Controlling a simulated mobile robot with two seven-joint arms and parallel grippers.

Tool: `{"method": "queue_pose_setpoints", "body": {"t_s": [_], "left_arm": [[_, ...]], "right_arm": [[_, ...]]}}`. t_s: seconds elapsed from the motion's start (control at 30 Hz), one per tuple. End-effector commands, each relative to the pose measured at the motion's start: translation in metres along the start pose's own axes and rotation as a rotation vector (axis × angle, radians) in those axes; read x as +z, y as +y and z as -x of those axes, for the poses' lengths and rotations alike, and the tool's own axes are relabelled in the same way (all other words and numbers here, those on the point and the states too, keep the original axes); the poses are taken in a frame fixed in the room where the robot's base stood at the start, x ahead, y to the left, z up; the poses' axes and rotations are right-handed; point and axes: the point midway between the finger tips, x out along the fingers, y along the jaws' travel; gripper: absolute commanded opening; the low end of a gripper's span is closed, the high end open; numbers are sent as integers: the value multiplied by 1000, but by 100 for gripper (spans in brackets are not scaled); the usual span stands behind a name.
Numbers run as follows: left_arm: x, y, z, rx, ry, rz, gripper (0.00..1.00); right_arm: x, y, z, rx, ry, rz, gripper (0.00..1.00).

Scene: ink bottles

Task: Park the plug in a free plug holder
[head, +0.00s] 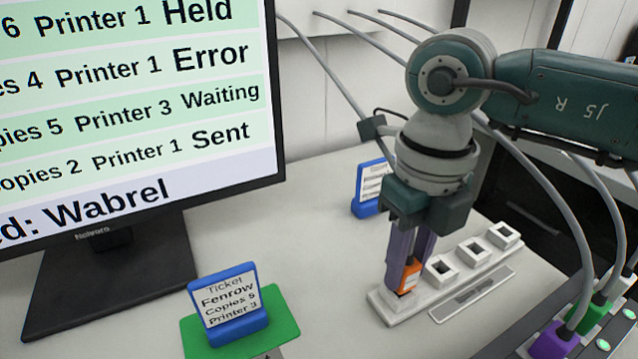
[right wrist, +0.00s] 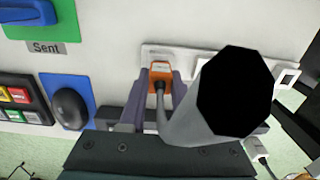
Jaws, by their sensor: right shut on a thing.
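The orange plug (head: 411,274) is between the purple fingers of my right gripper (head: 407,268), which is shut on it. The plug is upright at the left end of the white plug holder strip (head: 393,310); the fingers partly hide the socket there, so I cannot tell how deep it sits. Further right on the strip, three square holders stand in a row; the ones I see clearly look empty, such as the far one (head: 503,235). In the right wrist view the orange plug (right wrist: 160,72) shows between the fingers, with its grey cable. My left gripper is not in view.
A monitor (head: 130,110) stands at the left. A blue ticket stand (head: 228,305) sits on a green mat (head: 282,328). Another blue ticket stand (head: 370,188) is behind my right gripper. A panel with a purple plug (head: 553,341) and a green plug (head: 594,315) is at the lower right, with grey cables rising.

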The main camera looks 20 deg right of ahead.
Motion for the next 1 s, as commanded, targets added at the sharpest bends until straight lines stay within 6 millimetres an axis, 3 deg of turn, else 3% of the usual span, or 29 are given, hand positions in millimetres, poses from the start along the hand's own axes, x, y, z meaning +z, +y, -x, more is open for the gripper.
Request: {"method": "queue_pose_setpoints", "body": {"t_s": [1.0], "left_arm": [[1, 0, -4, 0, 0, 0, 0]], "right_arm": [[0, -1, -6, -1, 0, 0, 0]]}}
